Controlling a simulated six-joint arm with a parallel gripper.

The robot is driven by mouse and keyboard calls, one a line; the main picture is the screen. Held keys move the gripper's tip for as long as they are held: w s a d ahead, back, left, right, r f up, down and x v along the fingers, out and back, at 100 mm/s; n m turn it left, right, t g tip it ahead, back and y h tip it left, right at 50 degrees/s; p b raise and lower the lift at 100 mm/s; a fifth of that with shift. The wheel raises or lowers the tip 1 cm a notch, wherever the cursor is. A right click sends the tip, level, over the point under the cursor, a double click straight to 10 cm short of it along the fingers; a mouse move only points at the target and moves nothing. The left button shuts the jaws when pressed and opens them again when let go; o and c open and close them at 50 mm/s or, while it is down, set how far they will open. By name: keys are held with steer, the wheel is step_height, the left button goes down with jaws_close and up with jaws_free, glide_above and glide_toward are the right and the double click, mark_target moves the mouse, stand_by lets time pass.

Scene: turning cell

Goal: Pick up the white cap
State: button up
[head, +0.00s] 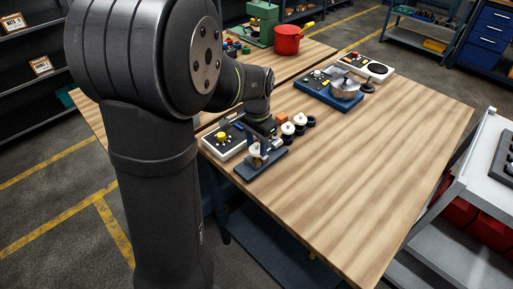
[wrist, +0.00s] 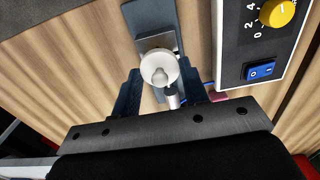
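A white round cap (wrist: 158,68) shows in the wrist view, over a grey-blue fixture plate (wrist: 147,18) with a small metal block. A short grey cylinder (wrist: 172,98) shows just below the cap. My gripper (wrist: 160,86) has its two dark fingers apart, one on each side of the cap. I see a gap on the left; whether the right finger touches the cap I cannot tell. In the head view the fixture (head: 262,166) stands at the near left table edge, with my gripper (head: 259,146) low over it and partly hiding it.
A control box with a yellow knob (wrist: 277,12) and blue switch (wrist: 262,70) stands close right of the fixture in the wrist view. White and black round parts (head: 299,121) lie behind my gripper. A blue fixture with a metal pot (head: 345,86) stands farther back. The table's right side is clear.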

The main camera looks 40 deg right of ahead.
steer(key=shift+r, duration=0.55)
steer(key=r, duration=0.2)
steer(key=s+r, duration=0.1)
steer(key=shift+r, duration=0.35)
steer(key=s+r, duration=0.6)
steer(key=s, duration=0.4)
steer(key=w+d+f+n, duration=0.1)
steer(key=w+d+f, duration=0.2)
steer(key=w+d, duration=0.55)
steer(key=w+d+f+n, duration=0.1)
steer(key=w+d+f, duration=0.2)
steer(key=w+d, duration=0.55)
steer(key=w+f, duration=0.2)
steer(key=w, duration=0.1)
steer(key=w+f, duration=0.2)
steer(key=w, duration=0.2)
steer(key=w+f, duration=0.3)
steer(key=w, duration=0.1)
steer(key=shift+a+f, duration=0.1)
steer(key=shift+a, duration=0.1)
steer(key=shift+f, duration=1.95)
steer(key=shift+f, duration=0.15)
